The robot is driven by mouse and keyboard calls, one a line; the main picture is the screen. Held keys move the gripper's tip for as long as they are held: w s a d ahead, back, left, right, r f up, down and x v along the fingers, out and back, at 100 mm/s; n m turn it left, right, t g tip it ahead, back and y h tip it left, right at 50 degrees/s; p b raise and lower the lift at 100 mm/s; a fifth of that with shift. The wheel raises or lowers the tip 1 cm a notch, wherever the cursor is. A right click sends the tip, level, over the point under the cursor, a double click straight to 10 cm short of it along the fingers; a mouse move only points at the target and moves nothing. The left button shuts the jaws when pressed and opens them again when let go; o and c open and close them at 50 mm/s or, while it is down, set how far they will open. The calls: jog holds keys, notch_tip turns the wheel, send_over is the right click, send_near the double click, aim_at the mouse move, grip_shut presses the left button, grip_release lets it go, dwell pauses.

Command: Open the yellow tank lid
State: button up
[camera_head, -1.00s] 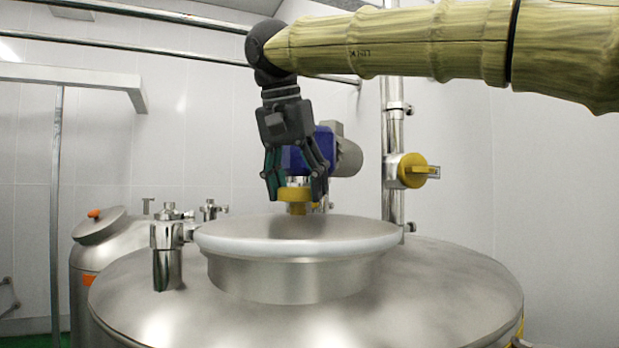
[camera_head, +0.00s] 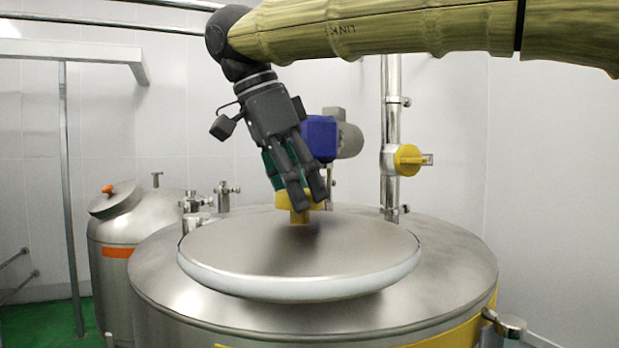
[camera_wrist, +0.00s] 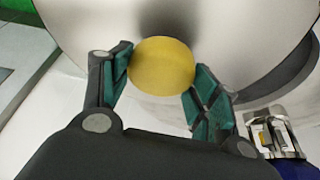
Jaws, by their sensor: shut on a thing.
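The tank (camera_head: 400,322) is a large steel vessel with a yellow band low on its side. Its round steel lid (camera_head: 250,250), with a pale rim, is tilted, its near edge low toward the camera. The tank's neck below the lid is hidden in the head view. A yellow knob (camera_head: 299,214) stands on the lid. My gripper (camera_head: 306,196) is shut on the knob from above, and the hand leans. In the wrist view the yellow knob (camera_wrist: 161,66) sits between the green-padded fingers, with the lid (camera_wrist: 105,22) behind it.
A smaller steel tank (camera_head: 135,228) with an orange band stands at the left. A vertical pipe with a yellow valve (camera_head: 408,160) and a blue motor (camera_head: 318,138) are behind the lid. A steel fitting (camera_head: 510,326) juts out at the lower right.

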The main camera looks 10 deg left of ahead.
aim_at(257, 237)
jog(key=s+m, duration=0.1)
jog(key=s+a+m, duration=0.1)
jog(key=s, duration=0.1)
jog(key=s+m, duration=0.1)
jog(key=s, duration=0.1)
jog(key=shift+a+g+h+p, duration=0.3)
jog(key=shift+a+g+h, duration=0.1)
jog(key=shift+s+a+m+g, duration=0.15)
jog(key=shift+s+a+m, duration=0.25)
jog(key=shift+s, duration=0.2)
jog(key=shift+s+a+m+g, duration=0.15)
jog(key=shift+s+a+m, duration=0.2)
jog(key=shift+s, duration=0.2)
